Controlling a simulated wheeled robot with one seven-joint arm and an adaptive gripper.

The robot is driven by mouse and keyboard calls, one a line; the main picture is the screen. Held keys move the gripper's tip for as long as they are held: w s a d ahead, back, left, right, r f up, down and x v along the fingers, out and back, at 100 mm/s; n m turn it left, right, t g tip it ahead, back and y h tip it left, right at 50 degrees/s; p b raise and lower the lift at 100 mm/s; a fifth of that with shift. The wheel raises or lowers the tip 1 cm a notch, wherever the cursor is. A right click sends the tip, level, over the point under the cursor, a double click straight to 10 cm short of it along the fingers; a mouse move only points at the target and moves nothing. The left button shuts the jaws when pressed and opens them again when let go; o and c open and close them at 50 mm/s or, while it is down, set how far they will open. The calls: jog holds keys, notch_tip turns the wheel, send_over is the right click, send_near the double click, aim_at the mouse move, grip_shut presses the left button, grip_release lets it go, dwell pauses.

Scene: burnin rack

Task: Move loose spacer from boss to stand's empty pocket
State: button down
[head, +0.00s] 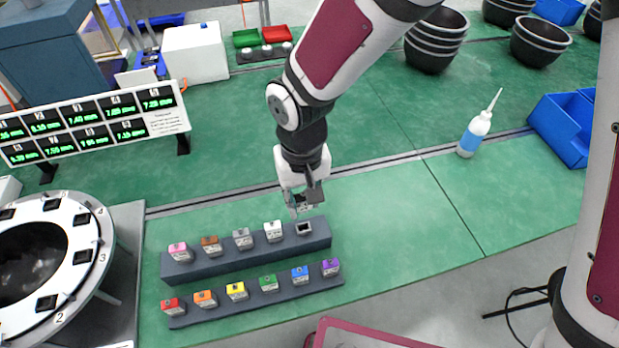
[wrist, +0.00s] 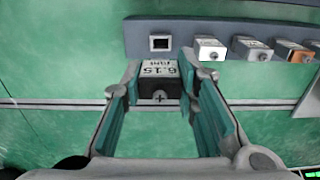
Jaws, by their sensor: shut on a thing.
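My gripper (head: 303,203) is shut on a small dark spacer with a white label reading 6.15 (wrist: 159,68), which sits between the teal fingers in the wrist view (wrist: 160,95). In the head view the gripper hangs just behind and above the right end of the stand's back row (head: 220,258). The empty pocket (head: 304,228) is a dark square opening at that end; it also shows in the wrist view (wrist: 160,42), beyond the spacer. The back row holds pink, brown, grey and white spacers. Several coloured spacers fill the front row (head: 250,303).
A round white ring with numbered dark pockets (head: 75,290) stands at the left. A display board with green readings (head: 95,122) stands behind it. A white bottle (head: 475,135), blue bins (head: 563,128) and black bowls (head: 435,50) are to the right. Green mat right of the stand is clear.

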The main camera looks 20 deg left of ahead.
aim_at(302, 194)
jog(key=shift+f+b, duration=1.45)
jog(key=shift+f, duration=1.45)
jog(key=shift+f+b, duration=0.35)
jog(key=shift+f, duration=0.85)
jog(key=c, duration=1.2)
grip_release()
notch_tip(302, 194, up, 12)
jog(key=shift+s, duration=0.1)
